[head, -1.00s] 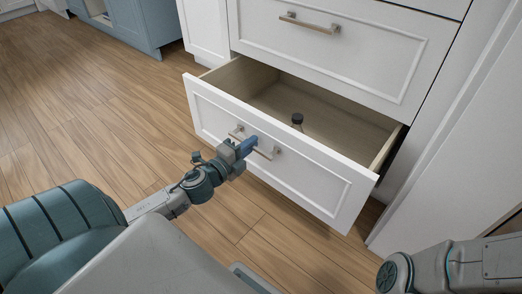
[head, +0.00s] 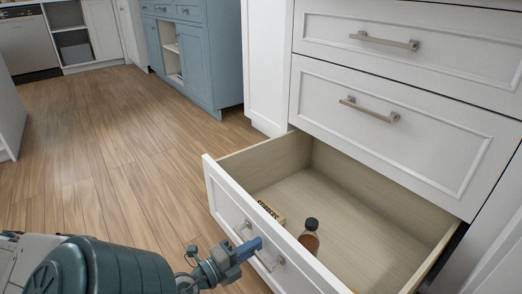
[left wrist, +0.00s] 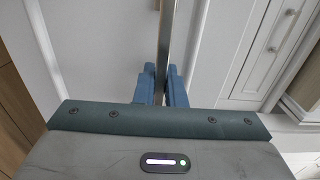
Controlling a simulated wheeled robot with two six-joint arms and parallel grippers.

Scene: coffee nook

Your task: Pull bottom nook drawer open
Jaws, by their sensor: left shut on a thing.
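The bottom nook drawer (head: 228,200) is a white-fronted drawer, pulled well out, with a pale wooden inside. Its metal bar handle (head: 266,264) runs across the front. My left gripper (head: 250,249) is shut on this handle at about its middle. In the left wrist view the handle (left wrist: 165,40) stands between the blue fingers of my left gripper (left wrist: 162,88). The lower right part of the drawer front is cut off by the picture edge. My right gripper is not in view.
Inside the drawer are a dark-capped amber bottle (head: 310,238) and a small wooden box with dark lettering (head: 270,212). Two shut drawers with bar handles are above. Blue cabinets (head: 205,60) stand behind; the wood floor (head: 110,150) at left is clear.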

